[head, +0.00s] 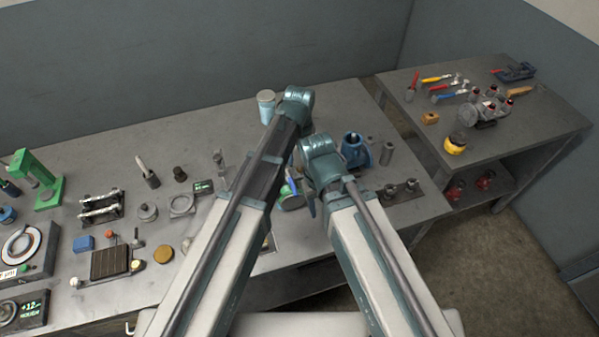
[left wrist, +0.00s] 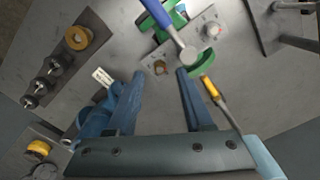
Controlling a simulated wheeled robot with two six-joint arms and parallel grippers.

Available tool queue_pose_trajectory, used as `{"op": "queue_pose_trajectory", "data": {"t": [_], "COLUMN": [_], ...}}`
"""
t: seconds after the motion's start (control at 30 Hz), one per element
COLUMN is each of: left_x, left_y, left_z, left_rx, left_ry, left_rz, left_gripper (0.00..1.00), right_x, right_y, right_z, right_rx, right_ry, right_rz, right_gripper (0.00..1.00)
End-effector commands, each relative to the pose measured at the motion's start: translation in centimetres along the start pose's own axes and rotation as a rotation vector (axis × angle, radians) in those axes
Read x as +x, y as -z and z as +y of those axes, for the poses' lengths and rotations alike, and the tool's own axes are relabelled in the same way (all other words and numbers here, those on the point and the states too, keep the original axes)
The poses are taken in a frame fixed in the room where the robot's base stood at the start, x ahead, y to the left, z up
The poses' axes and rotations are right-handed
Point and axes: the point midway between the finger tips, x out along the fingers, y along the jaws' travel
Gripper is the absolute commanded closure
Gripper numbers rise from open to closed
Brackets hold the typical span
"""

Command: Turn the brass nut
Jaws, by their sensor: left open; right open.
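In the head view the nut is hidden behind my arms. There my left wrist is over the bench's back half, and its fingers are hidden. My right gripper (head: 309,192) is open, partly seen just in front, near the blue-and-green items.
Around the plate lie a blue-handled tool (left wrist: 157,14), a green round part (left wrist: 202,62) and a yellow-handled tool (left wrist: 209,87). A dark plate (left wrist: 84,66) holds several pegs and a brass-coloured ring. A blue fitting (head: 355,150) stands behind. A side table (head: 545,125) is right.

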Motion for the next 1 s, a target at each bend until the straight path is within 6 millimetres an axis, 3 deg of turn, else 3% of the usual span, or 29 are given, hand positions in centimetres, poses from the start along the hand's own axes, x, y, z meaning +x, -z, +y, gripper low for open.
{"op": "queue_pose_trajectory", "data": {"t": [0.03, 0.2, 0.53, 0.83, 1.0], "left_x": [1.4, 2.6, 2.7, 2.7, 2.7], "left_y": [0.0, 0.0, 0.0, 0.0, 0.0], "left_z": [0.0, 0.0, 0.0, 0.0, 0.0], "left_rx": [0.000, 0.000, 0.000, 0.000, 0.000], "left_ry": [0.000, 0.000, 0.000, 0.000, 0.000], "left_rz": [0.000, 0.000, 0.000, 0.000, 0.000], "left_gripper": [0.49, 0.49, 0.49, 1.00, 1.00], "right_x": [1.4, 2.6, 2.6, 2.6, 2.6], "right_y": [0.1, 0.1, 0.1, 0.1, 0.2], "right_z": [-0.1, -0.3, -0.3, -0.2, -0.2], "right_rx": [0.000, 0.001, 0.001, 0.001, 0.001], "right_ry": [0.000, 0.000, 0.000, 0.000, 0.000], "right_rz": [0.000, 0.000, 0.000, 0.000, 0.000], "right_gripper": [0.49, 0.49, 0.49, 0.49, 0.49]}}
